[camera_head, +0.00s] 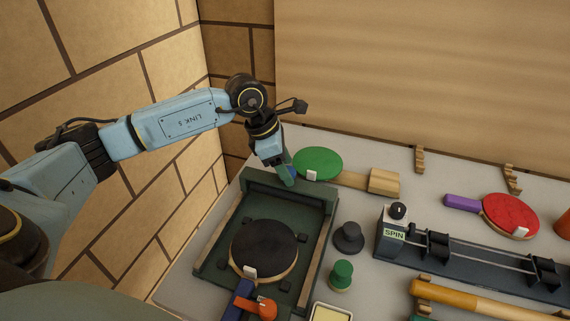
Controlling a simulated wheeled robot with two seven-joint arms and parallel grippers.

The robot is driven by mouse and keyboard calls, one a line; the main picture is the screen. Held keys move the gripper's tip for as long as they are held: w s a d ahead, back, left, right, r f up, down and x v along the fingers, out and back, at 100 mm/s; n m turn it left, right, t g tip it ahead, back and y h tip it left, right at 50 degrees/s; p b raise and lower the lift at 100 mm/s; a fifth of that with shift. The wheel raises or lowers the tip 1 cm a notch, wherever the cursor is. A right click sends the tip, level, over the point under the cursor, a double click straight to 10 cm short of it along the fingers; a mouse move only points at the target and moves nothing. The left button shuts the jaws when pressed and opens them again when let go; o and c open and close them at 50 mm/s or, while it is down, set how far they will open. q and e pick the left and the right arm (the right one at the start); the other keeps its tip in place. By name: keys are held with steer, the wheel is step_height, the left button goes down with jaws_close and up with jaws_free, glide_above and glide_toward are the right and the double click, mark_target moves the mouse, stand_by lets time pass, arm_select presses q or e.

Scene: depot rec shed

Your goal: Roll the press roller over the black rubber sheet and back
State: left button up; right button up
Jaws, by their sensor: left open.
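The black rubber sheet (265,242) is a round dark face on a wooden paddle, lying flat inside a dark green press frame (323,228). A dark green crossbar (262,182) spans the frame's far end. A tan cylinder (478,298) lies across a wooden rest at the lower right; I cannot tell for sure which of these is the press roller. My left gripper (286,177) is open and points down at the far end of the frame, just above or beside the crossbar; contact cannot be told. My right gripper is not in view.
An orange clamp (262,308) stands by the blue paddle handle (239,297). A green paddle (318,162) lies behind the frame. A black knob (348,237) and green knob (341,276) stand at its right. Farther right are a SPIN device (470,269) and a red paddle (511,215).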

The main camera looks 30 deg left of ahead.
arm_select(q)
steer(key=v, duration=1.3)
steer(key=shift+r, duration=0.2)
